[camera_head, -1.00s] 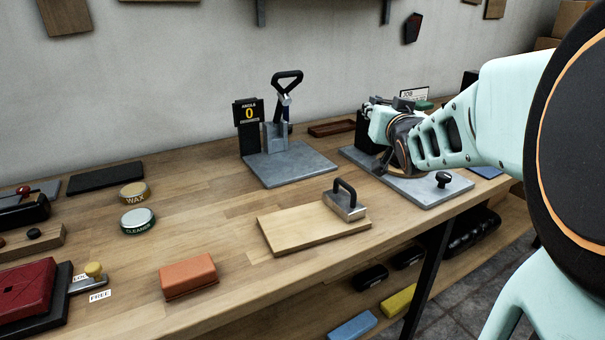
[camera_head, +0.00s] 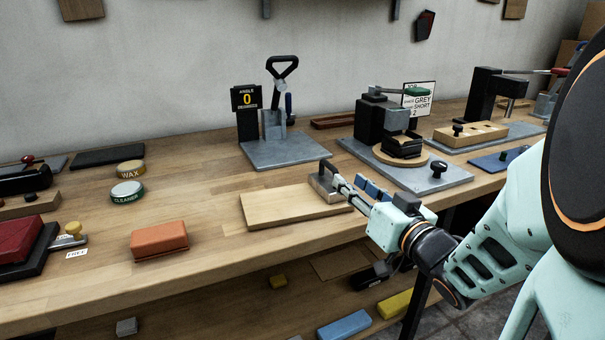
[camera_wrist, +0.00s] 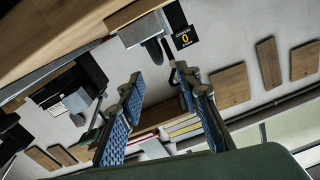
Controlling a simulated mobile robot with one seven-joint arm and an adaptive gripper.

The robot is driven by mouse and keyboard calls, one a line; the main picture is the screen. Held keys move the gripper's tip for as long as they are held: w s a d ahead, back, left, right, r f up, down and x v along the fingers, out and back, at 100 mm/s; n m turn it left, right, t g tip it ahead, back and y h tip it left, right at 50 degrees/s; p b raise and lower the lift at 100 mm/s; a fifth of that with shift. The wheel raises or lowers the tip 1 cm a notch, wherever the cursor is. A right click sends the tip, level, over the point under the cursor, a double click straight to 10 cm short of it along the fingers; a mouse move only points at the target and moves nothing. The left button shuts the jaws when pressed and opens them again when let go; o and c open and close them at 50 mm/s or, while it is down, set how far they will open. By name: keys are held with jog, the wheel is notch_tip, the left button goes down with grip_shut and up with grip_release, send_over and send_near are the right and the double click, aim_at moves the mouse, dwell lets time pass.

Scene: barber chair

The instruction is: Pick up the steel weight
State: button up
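The steel weight (camera_head: 324,188), a grey block with a black loop handle, sits at the right end of a pale wooden board (camera_head: 285,207) on the bench. My gripper (camera_head: 345,176) is low at the weight's right side, its near finger overlapping the weight in the head view. Whether it touches the weight cannot be told. The fingers with blue pads are apart and empty in the wrist view (camera_wrist: 160,85). The weight cannot be made out clearly in the wrist view.
An angle fixture (camera_head: 285,150) stands behind the board. A grey plate with a black clamp (camera_head: 405,170) is behind and right of my gripper. An orange block (camera_head: 160,240) and two tins (camera_head: 128,192) lie to the left. Bench between them is clear.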

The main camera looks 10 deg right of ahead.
aim_at(337, 171)
jog(key=shift+w+a+r+p, duration=0.25)
jog(key=shift+w+p, duration=0.35)
jog(key=shift+p, duration=0.4)
jog(key=shift+w+a+f+p, duration=0.1)
jog(key=shift+w+a+p, duration=0.1)
jog(key=shift+w+p, duration=0.75)
jog(key=shift+w+a+f, duration=0.2)
jog(key=shift+w, duration=0.25)
jog(key=shift+b+x, duration=0.9)
jog(key=shift+x, duration=2.25)
jog(key=shift+f, duration=0.15)
grip_shut()
jog(key=shift+r, duration=0.25)
